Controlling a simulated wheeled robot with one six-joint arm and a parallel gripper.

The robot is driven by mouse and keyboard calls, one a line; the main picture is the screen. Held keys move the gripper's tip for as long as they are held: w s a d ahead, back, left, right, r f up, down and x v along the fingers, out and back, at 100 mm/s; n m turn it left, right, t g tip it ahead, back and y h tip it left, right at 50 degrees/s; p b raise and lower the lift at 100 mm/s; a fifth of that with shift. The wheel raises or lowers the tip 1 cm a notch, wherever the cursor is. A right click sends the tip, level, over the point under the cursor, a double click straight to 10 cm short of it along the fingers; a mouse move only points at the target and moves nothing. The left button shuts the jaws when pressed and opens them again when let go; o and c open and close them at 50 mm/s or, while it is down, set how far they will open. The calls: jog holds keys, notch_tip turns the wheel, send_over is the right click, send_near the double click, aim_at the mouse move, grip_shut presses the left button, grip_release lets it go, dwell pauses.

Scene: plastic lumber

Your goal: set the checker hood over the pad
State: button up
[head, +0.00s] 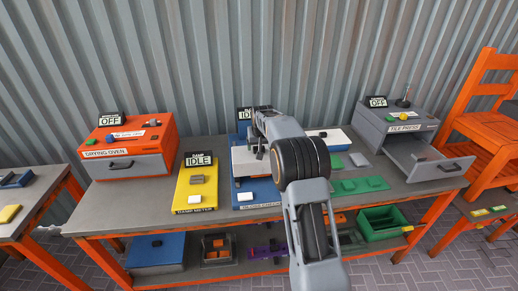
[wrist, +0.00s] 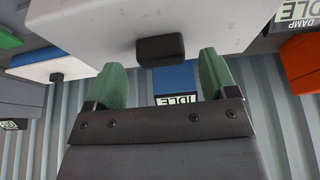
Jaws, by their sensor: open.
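A white hood (head: 241,161) with a dark knob sits at the blue station in the middle of the bench, partly hidden by my arm. In the wrist view the white hood (wrist: 90,22) fills the top, and its black knob (wrist: 160,50) lies between my fingertips with a gap on both sides. My gripper (wrist: 163,70) has two green fingers and is open and empty. In the head view my gripper (head: 257,150) is mostly hidden behind my wrist. A small pale piece (head: 245,197), possibly the pad, lies on the blue station's front part.
The yellow damp meter (head: 196,205) is to the left, then the orange drying oven (head: 135,140). Another white-topped blue unit (head: 333,138) and green pieces (head: 358,185) are to the right. The grey press has an open drawer (head: 428,168). Corrugated wall stands behind.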

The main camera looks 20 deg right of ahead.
jog(key=d+b+v, duration=0.1)
jog(key=v, duration=1)
jog(key=shift+s+a+r, duration=0.2)
jog(key=shift+a+r, duration=0.1)
jog(key=shift+a, duration=0.2)
jog(key=s+a+f, duration=0.2)
jog(key=s+a, duration=0.1)
jog(key=s, duration=0.8)
jog(key=s+a+f+n, duration=0.1)
jog(key=s+a+f, duration=0.1)
jog(key=s, duration=0.9)
jog(key=s+a+f+n+y, duration=0.1)
jog(key=s+a, duration=0.3)
jog(key=s, duration=0.7)
jog(key=shift+f, duration=0.45)
jog(key=shift+w, duration=0.1)
jog(key=shift+c, duration=0.4)
